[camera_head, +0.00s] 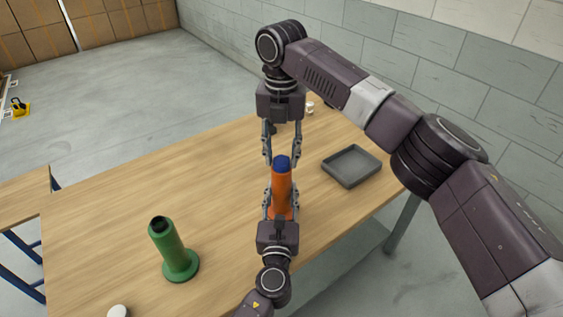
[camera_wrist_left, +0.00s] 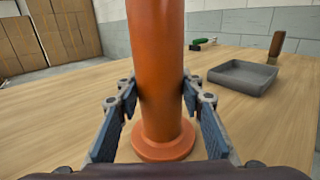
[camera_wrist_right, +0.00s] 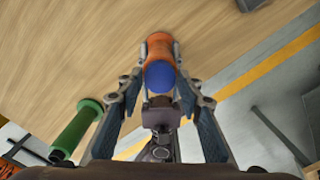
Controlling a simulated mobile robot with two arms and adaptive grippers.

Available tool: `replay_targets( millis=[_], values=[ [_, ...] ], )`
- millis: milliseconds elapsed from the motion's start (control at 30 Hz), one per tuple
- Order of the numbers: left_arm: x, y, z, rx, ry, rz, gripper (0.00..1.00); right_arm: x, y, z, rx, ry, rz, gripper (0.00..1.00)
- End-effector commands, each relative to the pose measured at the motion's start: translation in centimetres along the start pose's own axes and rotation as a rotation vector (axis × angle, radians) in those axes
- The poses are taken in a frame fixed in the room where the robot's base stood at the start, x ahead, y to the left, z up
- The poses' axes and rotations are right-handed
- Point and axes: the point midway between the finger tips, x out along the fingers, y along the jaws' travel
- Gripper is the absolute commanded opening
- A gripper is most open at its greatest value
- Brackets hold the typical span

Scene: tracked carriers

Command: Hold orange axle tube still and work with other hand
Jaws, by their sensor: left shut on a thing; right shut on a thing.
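The orange axle tube (camera_head: 281,192) stands upright on the table on its round flange (camera_wrist_left: 163,141). My left gripper (camera_head: 280,198) is shut around the tube's lower part; its fingers (camera_wrist_left: 160,85) press it from both sides. A blue piece (camera_head: 282,162) sits at the tube's top end, and it also shows in the right wrist view (camera_wrist_right: 159,75). My right gripper (camera_head: 282,160) points down over the tube and is shut on the blue piece. How deep the blue piece sits in the tube is hidden.
A green tube on a round base (camera_head: 178,262) stands at the left of the wooden table (camera_head: 110,210). A shallow grey tray (camera_head: 352,166) lies to the right. A green-handled tool (camera_wrist_left: 202,43) and a brown-and-grey tool (camera_wrist_left: 277,46) lie beyond. The table's left middle is clear.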

Motion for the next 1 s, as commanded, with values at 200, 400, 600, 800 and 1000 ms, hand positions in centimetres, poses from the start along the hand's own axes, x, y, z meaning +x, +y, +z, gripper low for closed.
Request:
replay_targets(
  millis=[200,400,600,800,1000],
  values=[
    [-0.07,-0.01,-0.08,0.0,0.001,0.0,0.0,0.05,-0.06,0.15,-0.296,-0.004,-0.001,0.16],
    [-0.07,-0.01,-0.08,0.0,0.001,0.0,0.0,0.07,-0.07,0.14,-0.563,-0.003,-0.001,0.16],
    [-0.07,-0.01,-0.07,0.0,0.001,0.0,0.0,0.07,-0.1,0.15,-0.69,-0.003,-0.003,0.16],
    [-0.07,-0.01,-0.08,0.0,0.001,0.0,0.0,0.08,-0.11,0.16,-0.692,-0.003,-0.003,0.16],
    [-0.06,-0.01,-0.09,0.0,0.001,0.0,0.0,0.06,-0.08,0.11,-0.691,-0.002,-0.002,0.46]
  ],
)
